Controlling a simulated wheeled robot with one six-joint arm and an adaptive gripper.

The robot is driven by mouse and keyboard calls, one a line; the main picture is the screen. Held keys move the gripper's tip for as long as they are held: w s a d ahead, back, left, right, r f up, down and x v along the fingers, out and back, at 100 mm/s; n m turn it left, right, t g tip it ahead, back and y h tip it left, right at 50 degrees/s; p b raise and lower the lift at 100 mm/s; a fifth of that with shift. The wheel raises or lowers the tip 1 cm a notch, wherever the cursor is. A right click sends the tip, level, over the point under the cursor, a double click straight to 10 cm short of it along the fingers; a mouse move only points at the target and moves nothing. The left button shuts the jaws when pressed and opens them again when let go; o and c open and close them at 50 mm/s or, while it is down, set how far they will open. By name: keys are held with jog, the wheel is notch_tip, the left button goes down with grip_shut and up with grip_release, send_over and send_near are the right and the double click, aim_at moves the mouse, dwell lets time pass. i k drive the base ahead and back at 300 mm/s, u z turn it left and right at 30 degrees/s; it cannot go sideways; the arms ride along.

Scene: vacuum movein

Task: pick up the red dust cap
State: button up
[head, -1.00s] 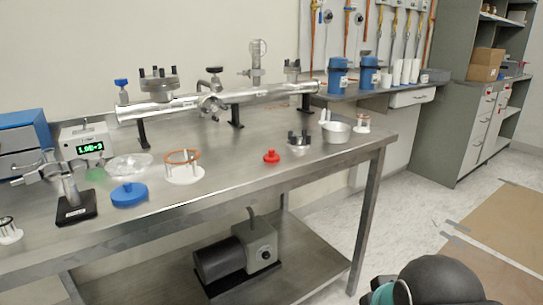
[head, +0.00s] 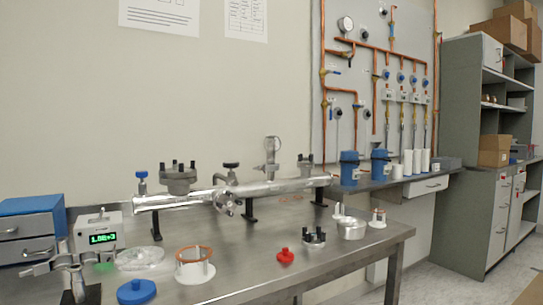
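The red dust cap (head: 286,256) sits on the steel workbench (head: 240,280), near its front edge and right of the middle in the head view. It has a round base with a small knob on top. Nothing touches it. My gripper is not in view.
A white stand with an orange ring (head: 194,265) is left of the cap. A dark-pronged metal fitting (head: 314,238) and a metal cup (head: 351,229) are to its right. A steel tube assembly (head: 240,195) runs behind. A blue disc (head: 137,291) lies front left.

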aim_at(284, 256)
jog(key=z, duration=1.05)
jog(key=i, duration=0.85)
jog(key=u, duration=2.2)
